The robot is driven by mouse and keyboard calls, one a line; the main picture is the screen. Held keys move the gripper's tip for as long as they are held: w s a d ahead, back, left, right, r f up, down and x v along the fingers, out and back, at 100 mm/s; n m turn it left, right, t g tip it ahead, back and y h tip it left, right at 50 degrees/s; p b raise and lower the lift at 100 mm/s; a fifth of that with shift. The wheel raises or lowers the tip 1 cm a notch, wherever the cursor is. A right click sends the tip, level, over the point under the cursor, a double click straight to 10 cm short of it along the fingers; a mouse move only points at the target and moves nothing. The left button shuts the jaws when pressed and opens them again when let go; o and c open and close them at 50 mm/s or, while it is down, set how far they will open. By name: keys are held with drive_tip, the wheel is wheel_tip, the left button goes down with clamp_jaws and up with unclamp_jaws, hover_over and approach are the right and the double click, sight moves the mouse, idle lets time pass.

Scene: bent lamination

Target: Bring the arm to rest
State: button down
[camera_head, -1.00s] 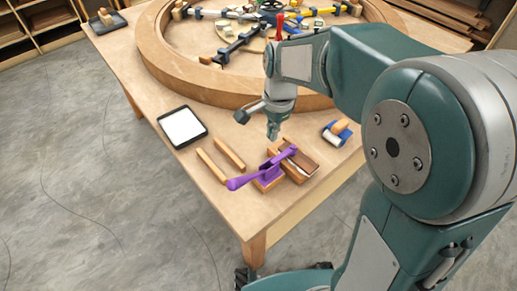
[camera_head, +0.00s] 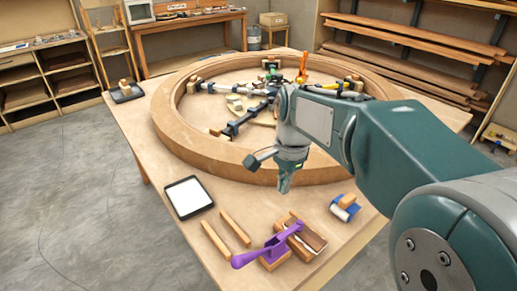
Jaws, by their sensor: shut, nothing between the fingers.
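My gripper (camera_head: 284,187) is shut and empty. It hangs pointing down above the front part of the wooden table (camera_head: 160,165), by the near rim of the large curved wooden ring (camera_head: 205,152). My teal arm reaches in from the right. Below the gripper lies a purple-handled tool (camera_head: 262,252) against wooden blocks (camera_head: 307,242). The gripper appears apart from these things.
A black-framed white tablet (camera_head: 188,197) and two wooden strips (camera_head: 235,229) lie at the front left. A blue-and-white roller-like item (camera_head: 344,208) lies at the right. Clamps (camera_head: 243,120) stand inside the ring. A small dark tray (camera_head: 126,92) sits at the back left corner.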

drive_tip(key=s+d+n+t, duration=0.3)
drive_tip(key=s+d+n, duration=0.1)
drive_tip(key=s, duration=0.4)
drive_tip(key=s+d+r+n+t+h, duration=0.1)
drive_tip(key=s+d+n+t, duration=0.2)
drive_tip(key=s+n, duration=0.4)
drive_tip(key=shift+s+d, duration=0.55)
drive_tip(key=shift+s, duration=0.7)
